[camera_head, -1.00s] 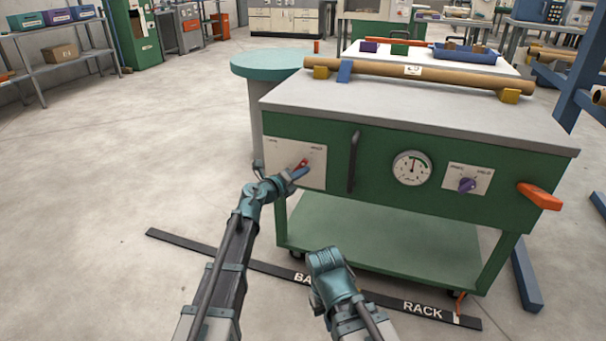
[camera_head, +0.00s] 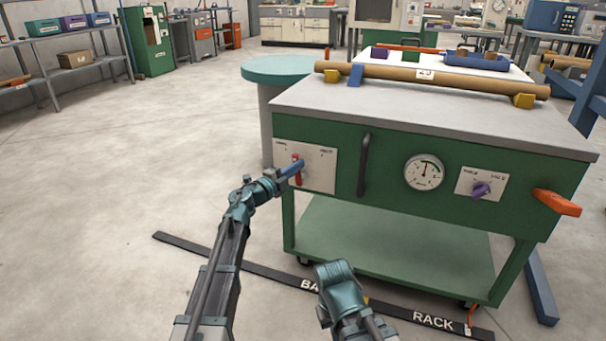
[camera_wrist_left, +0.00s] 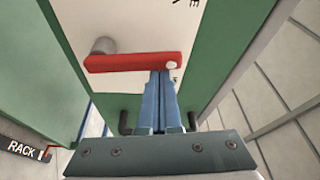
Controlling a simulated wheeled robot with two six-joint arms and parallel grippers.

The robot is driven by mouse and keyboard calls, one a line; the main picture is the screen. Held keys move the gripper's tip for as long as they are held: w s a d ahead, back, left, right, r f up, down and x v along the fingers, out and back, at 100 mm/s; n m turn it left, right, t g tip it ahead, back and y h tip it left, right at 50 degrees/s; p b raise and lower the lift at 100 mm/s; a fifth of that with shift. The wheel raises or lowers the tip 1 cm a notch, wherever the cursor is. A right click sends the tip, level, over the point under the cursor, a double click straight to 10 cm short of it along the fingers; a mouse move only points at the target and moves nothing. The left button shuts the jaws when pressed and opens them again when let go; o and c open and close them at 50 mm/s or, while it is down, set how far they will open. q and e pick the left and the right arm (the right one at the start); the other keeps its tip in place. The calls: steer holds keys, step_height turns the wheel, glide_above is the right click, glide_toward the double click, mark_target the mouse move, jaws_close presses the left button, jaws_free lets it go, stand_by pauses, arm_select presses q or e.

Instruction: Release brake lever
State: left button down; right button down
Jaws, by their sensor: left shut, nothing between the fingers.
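The brake lever (camera_head: 297,172) is a red bar on a white plate (camera_head: 321,168) at the left of the green cart's front. It stands nearly upright in the head view. My left gripper (camera_head: 292,168) is shut and empty, its blue fingers at the lever. In the left wrist view the lever (camera_wrist_left: 130,62) lies across the picture, its grey pivot at the left. The closed fingertips (camera_wrist_left: 160,75) are at its edge near the right end; I cannot tell if they touch. My right arm's teal part shows low in the head view; its fingers do not show.
The green cart (camera_head: 380,180) also bears a black handle (camera_head: 364,165), a gauge (camera_head: 424,172), a purple knob (camera_head: 481,189) and an orange handle (camera_head: 557,202). A cardboard tube (camera_head: 430,75) lies on top. A round teal table (camera_head: 290,70) stands behind left. Left floor is clear.

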arm_select(q)
steer(key=a+n, duration=0.1)
steer(key=a+b, duration=0.1)
steer(key=w+a+n+t, duration=0.1)
steer(key=shift+f+n+b, duration=0.3)
steer(key=shift+b, duration=0.05)
steer(key=shift+a, duration=0.2)
stand_by(0.5)
steer(key=shift+d, duration=0.1)
steer(key=shift+s+d+r+p, duration=0.15)
steer(key=shift+d+r+p, duration=0.3)
steer(key=shift+r, duration=0.05)
steer(key=s+a, duration=0.3)
steer(key=s, duration=0.5)
steer(key=shift+s+a+f+b, duration=0.2)
steer(key=shift+s+f+b, duration=0.1)
steer(key=shift+s+f, duration=0.1)
